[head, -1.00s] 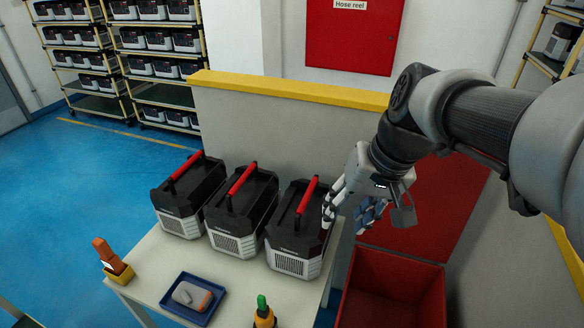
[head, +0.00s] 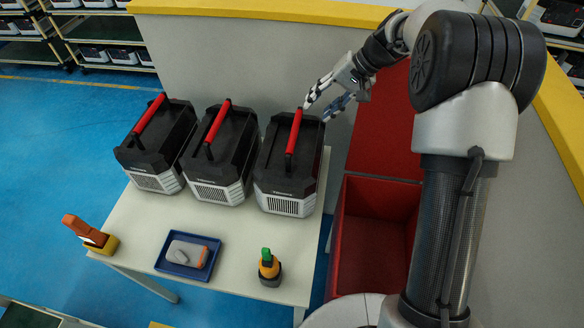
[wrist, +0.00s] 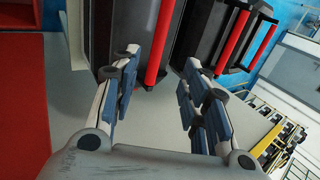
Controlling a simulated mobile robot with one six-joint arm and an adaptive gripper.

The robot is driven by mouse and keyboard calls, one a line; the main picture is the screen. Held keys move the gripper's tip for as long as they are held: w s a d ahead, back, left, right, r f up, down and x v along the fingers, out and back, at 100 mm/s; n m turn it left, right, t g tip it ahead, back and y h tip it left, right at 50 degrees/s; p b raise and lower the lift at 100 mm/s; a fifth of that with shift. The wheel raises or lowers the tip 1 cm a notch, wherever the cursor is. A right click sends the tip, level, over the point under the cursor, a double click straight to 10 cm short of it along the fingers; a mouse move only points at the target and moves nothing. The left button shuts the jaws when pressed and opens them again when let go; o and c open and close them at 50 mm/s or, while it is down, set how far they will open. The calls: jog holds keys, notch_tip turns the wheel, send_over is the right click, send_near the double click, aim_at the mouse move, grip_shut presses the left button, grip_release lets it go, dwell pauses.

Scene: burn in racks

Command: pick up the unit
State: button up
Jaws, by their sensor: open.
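Three black and grey units with red top handles stand in a row on a pale table (head: 140,225): a left unit (head: 172,130), a middle unit (head: 232,150) and a right unit (head: 273,170). My gripper (head: 318,107) is open and empty, at the far right corner of the right unit, near its red handle (head: 294,132). In the wrist view my gripper (wrist: 158,85) has its fingers spread, with the right unit's handle (wrist: 160,55) showing beyond and between them. I cannot tell whether a finger touches the unit.
A blue tray (head: 160,262) with a grey and orange device (head: 187,254) lies at the table's front. An orange tool in a yellow holder (head: 110,245) and a green-topped tool (head: 268,265) stand nearby. A red bin (head: 372,185) is right of the table. A yellow-topped wall (head: 250,12) stands behind.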

aim_at(296, 128)
jog(key=b+x, duration=0.1)
jog(key=x, duration=0.7)
jog(key=shift+b, duration=0.35)
jog(key=x, duration=0.1)
jog(key=b+x, duration=0.1)
jog(key=x, duration=0.1)
jog(key=b+x, duration=0.1)
jog(key=x, duration=0.1)
jog(key=shift+s+f, duration=0.15)
jog(key=shift+s, duration=0.05)
grip_shut()
jog(key=shift+d, duration=0.1)
jog(key=shift+w+r, duration=0.15)
jog(key=shift+r, duration=0.2)
